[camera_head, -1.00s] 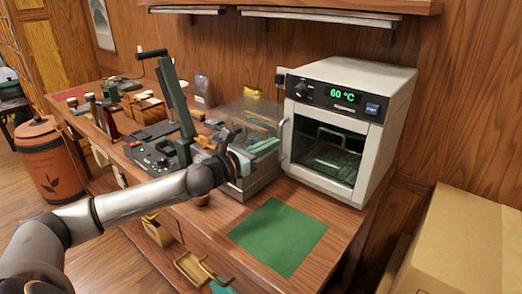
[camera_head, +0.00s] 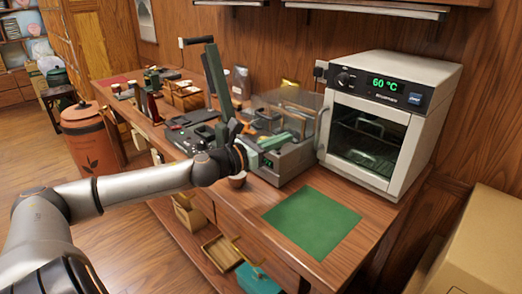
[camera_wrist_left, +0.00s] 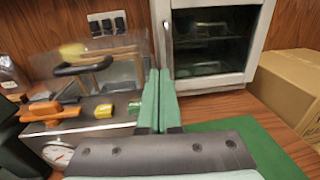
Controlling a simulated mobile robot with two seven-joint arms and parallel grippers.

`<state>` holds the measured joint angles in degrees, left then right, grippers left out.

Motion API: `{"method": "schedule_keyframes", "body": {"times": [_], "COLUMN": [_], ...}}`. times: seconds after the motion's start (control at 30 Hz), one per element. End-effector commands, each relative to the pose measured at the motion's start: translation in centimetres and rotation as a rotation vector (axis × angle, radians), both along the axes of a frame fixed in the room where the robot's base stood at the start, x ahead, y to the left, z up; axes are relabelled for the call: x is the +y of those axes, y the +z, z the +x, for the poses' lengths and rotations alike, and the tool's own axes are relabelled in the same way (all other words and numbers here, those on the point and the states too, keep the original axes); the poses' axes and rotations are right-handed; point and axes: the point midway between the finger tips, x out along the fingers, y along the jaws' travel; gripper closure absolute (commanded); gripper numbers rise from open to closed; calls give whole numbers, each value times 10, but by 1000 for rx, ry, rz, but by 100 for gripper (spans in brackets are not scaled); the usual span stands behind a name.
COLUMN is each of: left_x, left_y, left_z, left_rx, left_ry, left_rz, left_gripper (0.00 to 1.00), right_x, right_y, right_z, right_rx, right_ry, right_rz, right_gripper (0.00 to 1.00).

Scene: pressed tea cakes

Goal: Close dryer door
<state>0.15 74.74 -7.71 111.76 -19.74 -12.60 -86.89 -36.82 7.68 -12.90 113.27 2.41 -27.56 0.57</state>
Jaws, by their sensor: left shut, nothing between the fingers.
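The dryer (camera_head: 425,70) is a white box with a lit 60 °C display at the right of the table. Its glass door (camera_head: 365,145) looks flush with the front; a small gap cannot be ruled out. The pale vertical handle (camera_head: 322,130) is on the door's left side. The door also shows in the left wrist view (camera_wrist_left: 215,45). My left gripper (camera_head: 276,142), with green fingers, is left of the handle, apart from it, in front of the scale area. In the left wrist view its fingers (camera_wrist_left: 157,98) are together and empty. My right gripper is not in view.
A green mat (camera_head: 312,220) lies in front of the dryer. A grey device with a clear cover (camera_head: 290,105) stands left of the dryer. A cardboard box (camera_head: 490,245) stands at the right.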

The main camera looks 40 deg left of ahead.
Motion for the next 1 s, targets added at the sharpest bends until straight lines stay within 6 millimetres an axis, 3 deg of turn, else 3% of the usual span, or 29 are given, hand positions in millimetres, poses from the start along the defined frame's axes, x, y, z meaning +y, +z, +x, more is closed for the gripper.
{"method": "schedule_keyframes", "body": {"times": [0.17,0.47,1.0], "left_x": [0,4,13], "left_y": [-3,-2,2], "left_z": [-10,-24,-55], "left_rx": [4,4,2], "left_ry": [-7,-7,-6], "left_rz": [5,-2,0], "left_gripper": [100,100,100], "right_x": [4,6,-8], "right_y": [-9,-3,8], "right_z": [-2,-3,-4], "right_rx": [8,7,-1], "right_ry": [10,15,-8], "right_rz": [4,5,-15], "right_gripper": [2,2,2]}}
